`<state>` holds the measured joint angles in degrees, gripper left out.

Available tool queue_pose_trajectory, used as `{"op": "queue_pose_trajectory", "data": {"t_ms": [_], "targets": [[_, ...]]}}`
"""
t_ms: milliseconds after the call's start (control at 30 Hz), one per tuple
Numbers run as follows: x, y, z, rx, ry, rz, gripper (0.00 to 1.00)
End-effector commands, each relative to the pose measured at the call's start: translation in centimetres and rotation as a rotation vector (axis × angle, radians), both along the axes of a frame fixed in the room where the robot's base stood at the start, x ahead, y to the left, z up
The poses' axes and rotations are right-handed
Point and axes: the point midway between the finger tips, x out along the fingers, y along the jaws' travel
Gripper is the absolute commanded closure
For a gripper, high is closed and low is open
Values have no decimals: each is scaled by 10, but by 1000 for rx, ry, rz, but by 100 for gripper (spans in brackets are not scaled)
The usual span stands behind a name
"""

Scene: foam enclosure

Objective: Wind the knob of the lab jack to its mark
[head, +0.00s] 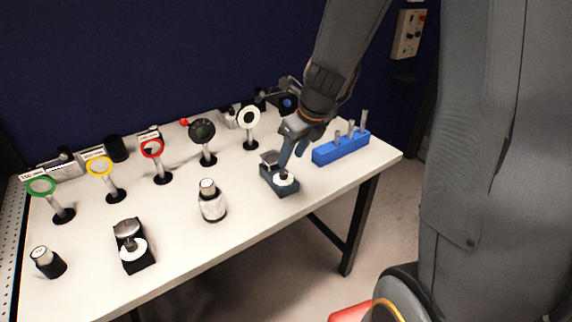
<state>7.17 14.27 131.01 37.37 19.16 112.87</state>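A small dark blue-grey device (281,190) with a grey plate on top and a round white dial (288,182) stands on the white table, right of the middle; it looks like the lab jack. My gripper (285,172) points down at the dial from above, with its fingertips at or just over the knob. The fingers hide most of the knob, and I cannot tell whether they touch or grip it. The mark cannot be made out. A similar black device (135,264) with a white dial stands at the front left.
A blue block (341,148) with several metal pegs stands close right of my gripper. Behind are ring-topped stands, among them a red one (152,149) and a white one (249,118). A white-and-black cylinder (212,203) stands left of the jack. The table front between them is clear.

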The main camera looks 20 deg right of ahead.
Motion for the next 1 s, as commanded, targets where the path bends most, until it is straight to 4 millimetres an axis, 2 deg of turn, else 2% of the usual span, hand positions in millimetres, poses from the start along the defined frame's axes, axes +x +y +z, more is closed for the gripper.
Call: {"op": "queue_pose_trajectory", "data": {"t_ms": [133,400,600,967,1000], "targets": [[5,1,-9,14,4,-36,61],[19,7,-48,13,5,-32,61],[27,10,-67,12,3,-32,61],[29,11,-71,11,2,-30,61],[29,11,-71,11,2,-30,66]]}}
